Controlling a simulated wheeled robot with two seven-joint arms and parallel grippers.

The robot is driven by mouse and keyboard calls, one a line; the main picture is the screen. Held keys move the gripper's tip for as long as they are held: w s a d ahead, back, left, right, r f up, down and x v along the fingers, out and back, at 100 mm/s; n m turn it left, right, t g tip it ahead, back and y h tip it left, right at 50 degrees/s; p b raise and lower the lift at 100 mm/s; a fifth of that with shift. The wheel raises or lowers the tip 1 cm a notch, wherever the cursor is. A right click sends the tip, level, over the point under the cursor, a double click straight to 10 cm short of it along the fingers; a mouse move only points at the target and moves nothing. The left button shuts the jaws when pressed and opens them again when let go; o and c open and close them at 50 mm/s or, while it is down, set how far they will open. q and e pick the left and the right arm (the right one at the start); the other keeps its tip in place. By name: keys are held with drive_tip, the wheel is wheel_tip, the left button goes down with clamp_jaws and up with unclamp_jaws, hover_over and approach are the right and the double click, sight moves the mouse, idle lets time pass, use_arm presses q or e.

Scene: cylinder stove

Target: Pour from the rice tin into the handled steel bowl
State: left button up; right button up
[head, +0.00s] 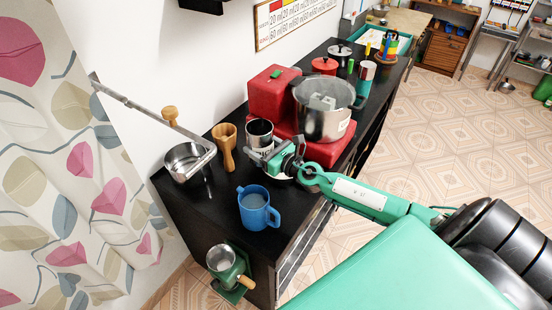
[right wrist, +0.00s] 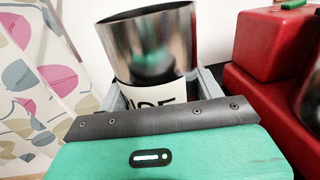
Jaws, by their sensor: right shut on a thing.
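The rice tin (head: 259,129) is a steel cylinder with a pale label; part of the lettering shows in the right wrist view (right wrist: 150,45). It stands roughly upright, its mouth open upward. My right gripper (head: 265,156) is shut around its lower part; its fingers also show in the right wrist view (right wrist: 153,95). I cannot tell whether the tin's base touches the counter. The bowl's inside is visible only in part. My left gripper is not in view.
A blue mug (head: 258,212) stands in front. A red stove (head: 273,94) with a large steel pot (head: 323,118) is right of the tin. A green grinder (head: 222,262) hangs at the counter's front edge.

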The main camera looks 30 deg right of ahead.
sight(251, 130)
wheel_tip(251, 130, up, 4)
drive_tip(key=p, duration=0.4)
drive_tip(key=shift+r, duration=0.15)
